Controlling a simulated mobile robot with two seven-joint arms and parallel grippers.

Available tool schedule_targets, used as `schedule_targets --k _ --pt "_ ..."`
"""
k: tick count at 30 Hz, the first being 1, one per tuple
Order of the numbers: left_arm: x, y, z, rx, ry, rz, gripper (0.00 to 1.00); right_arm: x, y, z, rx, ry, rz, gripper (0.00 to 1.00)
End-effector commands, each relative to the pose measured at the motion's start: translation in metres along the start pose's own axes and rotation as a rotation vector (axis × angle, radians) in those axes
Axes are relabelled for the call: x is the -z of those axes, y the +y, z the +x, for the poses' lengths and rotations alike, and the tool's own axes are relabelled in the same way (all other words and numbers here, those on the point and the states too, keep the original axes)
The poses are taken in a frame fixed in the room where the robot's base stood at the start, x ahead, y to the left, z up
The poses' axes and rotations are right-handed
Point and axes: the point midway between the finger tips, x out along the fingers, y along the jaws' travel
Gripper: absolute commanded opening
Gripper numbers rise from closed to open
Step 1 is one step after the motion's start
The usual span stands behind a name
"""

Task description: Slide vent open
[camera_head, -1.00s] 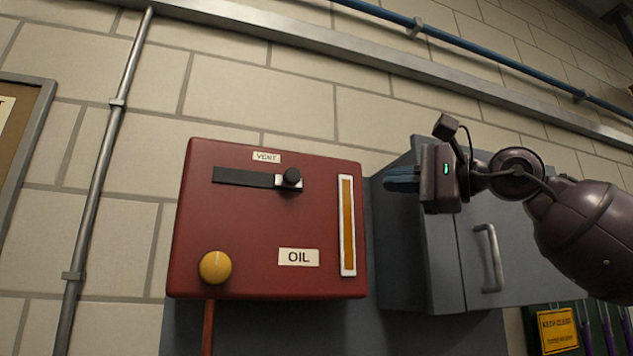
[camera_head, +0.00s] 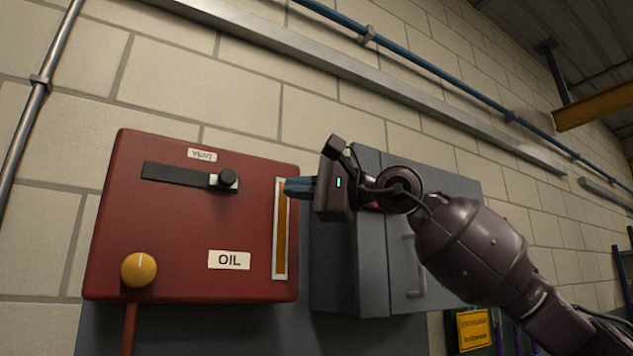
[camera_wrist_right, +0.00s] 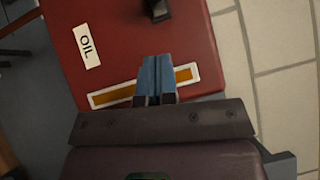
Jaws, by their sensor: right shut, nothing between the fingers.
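The vent is a dark horizontal slot (camera_head: 175,174) near the top of the red casing (camera_head: 180,230), under a "VENT" label (camera_head: 202,155). Its black knob (camera_head: 226,179) sits at the slot's right end on a small pale plate. The knob also shows at the top of the right wrist view (camera_wrist_right: 158,8). My right gripper (camera_head: 288,187) has its blue fingers shut and empty. In the head view they overlap the top right of the casing by the sight gauge, right of the knob and apart from it. My left gripper is not in view.
The casing carries an amber sight gauge (camera_head: 280,228), an "OIL" label (camera_head: 230,260) and a yellow knob (camera_head: 138,270). A grey cabinet (camera_head: 345,260) with a handle stands just right of it, behind my right arm.

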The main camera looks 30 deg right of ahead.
Motion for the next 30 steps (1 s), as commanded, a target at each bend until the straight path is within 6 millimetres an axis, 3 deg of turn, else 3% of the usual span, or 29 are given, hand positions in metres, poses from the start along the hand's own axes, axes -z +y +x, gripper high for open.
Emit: schedule_targets --k 6,12,30 --pt "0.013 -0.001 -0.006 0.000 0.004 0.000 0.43 -0.001 -0.002 0.039 -0.001 -0.002 0.002 0.00" --pt "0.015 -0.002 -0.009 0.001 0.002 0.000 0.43 -0.018 -0.001 0.059 -0.001 -0.001 -0.002 0.00" --pt "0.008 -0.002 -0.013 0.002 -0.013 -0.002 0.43 -0.028 0.001 0.070 -0.001 0.000 0.001 0.00"
